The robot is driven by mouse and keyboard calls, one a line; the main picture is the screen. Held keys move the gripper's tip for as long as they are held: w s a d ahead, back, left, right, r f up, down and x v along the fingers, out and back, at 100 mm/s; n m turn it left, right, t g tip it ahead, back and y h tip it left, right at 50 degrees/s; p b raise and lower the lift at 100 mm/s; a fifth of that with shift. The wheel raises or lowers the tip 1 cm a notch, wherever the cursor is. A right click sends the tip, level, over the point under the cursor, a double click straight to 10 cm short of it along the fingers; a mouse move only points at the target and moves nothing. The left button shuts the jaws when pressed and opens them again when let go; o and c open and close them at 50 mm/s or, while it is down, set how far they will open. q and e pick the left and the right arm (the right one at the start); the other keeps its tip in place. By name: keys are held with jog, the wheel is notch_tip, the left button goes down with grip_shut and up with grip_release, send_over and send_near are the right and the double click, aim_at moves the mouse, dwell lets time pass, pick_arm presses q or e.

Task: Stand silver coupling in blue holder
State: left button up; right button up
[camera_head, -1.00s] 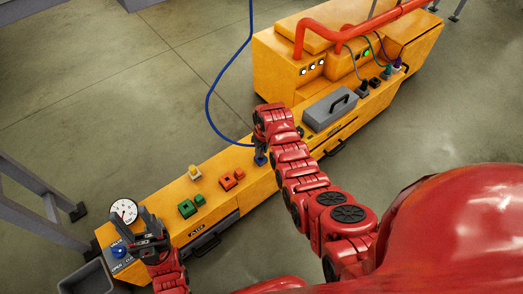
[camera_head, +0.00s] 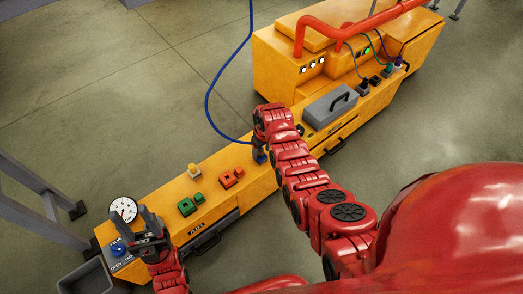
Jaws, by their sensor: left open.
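A small blue piece (camera_head: 260,158), which looks like the blue holder, sits on the yellow bench top directly below my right gripper (camera_head: 259,148). The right gripper points down at it, and its fingers are small and dark, so I cannot tell whether they are open or shut. I cannot make out the silver coupling; it may be hidden at the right gripper. My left gripper (camera_head: 134,229) is open over the left end of the bench, close to a round white gauge (camera_head: 124,209) and a blue knob (camera_head: 118,248). I see nothing held in it.
The yellow bench (camera_head: 222,178) carries green blocks (camera_head: 187,207), red blocks (camera_head: 228,180) and a yellow button (camera_head: 194,170). A blue hose (camera_head: 208,100) hangs behind. A grey bin (camera_head: 84,278) is at lower left.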

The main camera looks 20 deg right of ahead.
notch_tip(320, 180, up, 17)
jog(key=s+p, duration=0.2)
jog(key=p, duration=0.3)
jog(key=shift+d+r+p, duration=0.2)
jog(key=shift+d+p, duration=0.15)
jog(key=shift+p, duration=0.05)
jog(key=shift+f, duration=0.1)
